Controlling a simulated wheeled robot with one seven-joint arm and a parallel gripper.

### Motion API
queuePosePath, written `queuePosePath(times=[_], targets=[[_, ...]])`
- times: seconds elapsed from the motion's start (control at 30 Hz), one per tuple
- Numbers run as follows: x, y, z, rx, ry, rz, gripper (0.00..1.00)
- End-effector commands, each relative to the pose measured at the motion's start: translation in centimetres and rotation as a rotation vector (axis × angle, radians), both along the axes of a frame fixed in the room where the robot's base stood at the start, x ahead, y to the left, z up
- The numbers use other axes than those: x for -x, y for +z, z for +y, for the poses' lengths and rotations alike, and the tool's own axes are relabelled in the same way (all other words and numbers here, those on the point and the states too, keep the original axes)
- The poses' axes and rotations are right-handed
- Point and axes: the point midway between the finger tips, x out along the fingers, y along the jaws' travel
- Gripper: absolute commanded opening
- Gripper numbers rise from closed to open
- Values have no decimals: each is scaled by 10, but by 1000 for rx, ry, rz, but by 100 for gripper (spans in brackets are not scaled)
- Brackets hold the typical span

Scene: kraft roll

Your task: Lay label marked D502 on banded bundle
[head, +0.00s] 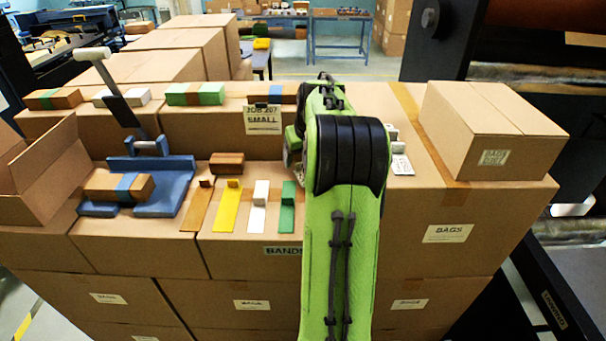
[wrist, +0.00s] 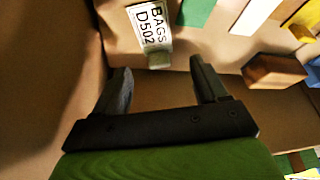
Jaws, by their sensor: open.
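The label marked D502 (wrist: 150,27) is white with black text, also reads BAGS, and has a small grey tab at its lower edge. It lies on a box top beyond my gripper's fingertips; in the head view a white label (head: 402,166) shows just right of my arm. My gripper (wrist: 160,70) is open, with nothing seen between its fingers, and apart from the label. In the head view my arm hides it. A brown bundle with a blue band (head: 124,187) lies on the blue press (head: 172,190) at the left.
Brown, yellow (head: 226,207), white (head: 258,206) and green (head: 287,206) bands lie between press and arm. A brown block (head: 227,163) sits behind them. Several banded bundles (head: 195,93) line the higher boxes behind. A carton (head: 492,130) stands right, an open box (head: 40,175) left.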

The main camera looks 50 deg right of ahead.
Motion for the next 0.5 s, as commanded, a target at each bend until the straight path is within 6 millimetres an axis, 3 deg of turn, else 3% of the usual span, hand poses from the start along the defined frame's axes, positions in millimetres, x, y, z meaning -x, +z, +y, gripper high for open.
queuePosePath(times=[0.13, 0.4, 0.5], targets=[[-8, -26, -6, -4, 1, 2, 72], [-10, -31, -7, -1, 1, 1, 72], [-10, -31, -7, -1, 1, 1, 57]])
